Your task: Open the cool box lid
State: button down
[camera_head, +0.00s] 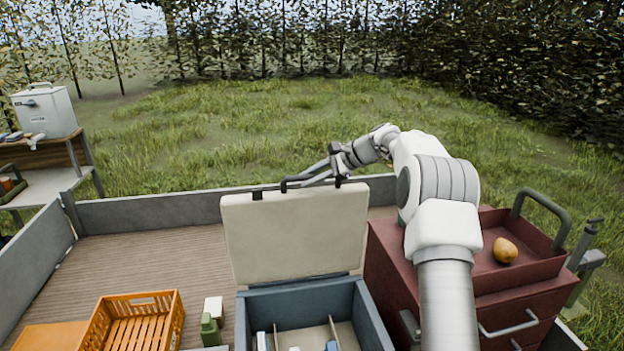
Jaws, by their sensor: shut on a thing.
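The cool box (300,303) is blue-grey and stands at the bottom middle of the head view. Its cream lid (296,236) stands raised, close to upright, at the back of the box. A dark handle (285,186) runs along the lid's top edge. My gripper (322,180) is at that top edge, shut on the handle; its fingertips are small and partly hard to make out. The inside of the box shows, with a divider and a few small white and blue items, cut off by the frame.
An orange crate (172,332) stands left of the cool box, with a green bottle (210,330) and a white carton (213,308) between. A red tool chest (482,283) with a pear (505,250) on top stands right, under my arm. The wooden trailer floor (150,262) behind the crate is clear.

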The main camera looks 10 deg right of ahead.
jog(key=shift+w, duration=0.55)
jog(key=c, duration=0.8)
grip_release()
jog(key=shift+o, duration=0.2)
jog(key=shift+d, duration=0.1)
jog(key=b+v, duration=0.1)
jog(key=v, duration=1.6)
jog(key=shift+w+r, duration=0.2)
jog(key=shift+r, duration=0.1)
jog(key=shift+d, duration=0.1)
